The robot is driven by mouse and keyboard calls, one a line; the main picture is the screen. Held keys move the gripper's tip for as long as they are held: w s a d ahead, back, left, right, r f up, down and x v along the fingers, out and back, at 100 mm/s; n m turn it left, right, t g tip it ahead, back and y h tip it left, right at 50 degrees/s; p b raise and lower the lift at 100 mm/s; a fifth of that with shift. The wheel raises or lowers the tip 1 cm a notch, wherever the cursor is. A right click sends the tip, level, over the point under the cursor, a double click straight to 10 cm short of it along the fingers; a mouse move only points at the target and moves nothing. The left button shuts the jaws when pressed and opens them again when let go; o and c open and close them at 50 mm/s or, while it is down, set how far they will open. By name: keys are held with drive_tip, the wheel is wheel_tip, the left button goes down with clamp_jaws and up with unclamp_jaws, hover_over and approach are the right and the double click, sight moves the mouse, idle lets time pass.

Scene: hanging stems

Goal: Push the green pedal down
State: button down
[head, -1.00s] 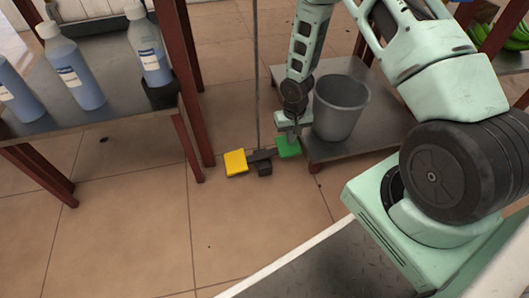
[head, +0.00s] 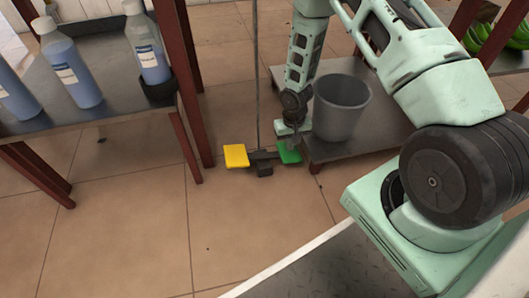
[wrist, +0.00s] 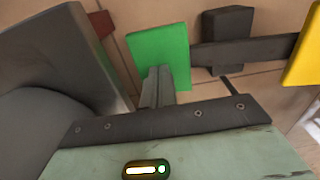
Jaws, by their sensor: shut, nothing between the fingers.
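The green pedal (head: 289,155) is on the right end of a dark rocker bar close to the floor, beside a low shelf. The yellow pedal (head: 236,156) is on the bar's left end. My gripper (head: 292,142) points down over the green pedal and looks to be touching its top; its fingers are shut and empty. In the wrist view the green pedal (wrist: 160,52) stands just beyond the shut fingertips (wrist: 158,78), which overlap its lower edge. The yellow pedal (wrist: 303,52) is at that view's right edge.
A grey bucket (head: 340,108) stands on the low metal shelf (head: 385,125) right of my gripper, very close to it. A thin upright rod (head: 257,90) rises behind the pedals. A table (head: 110,105) with blue bottles (head: 76,75) is at left. The front floor is clear.

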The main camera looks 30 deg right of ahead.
wheel_tip(320, 180, up, 10)
drive_tip(key=p, duration=0.9)
drive_tip(key=shift+f, duration=0.1)
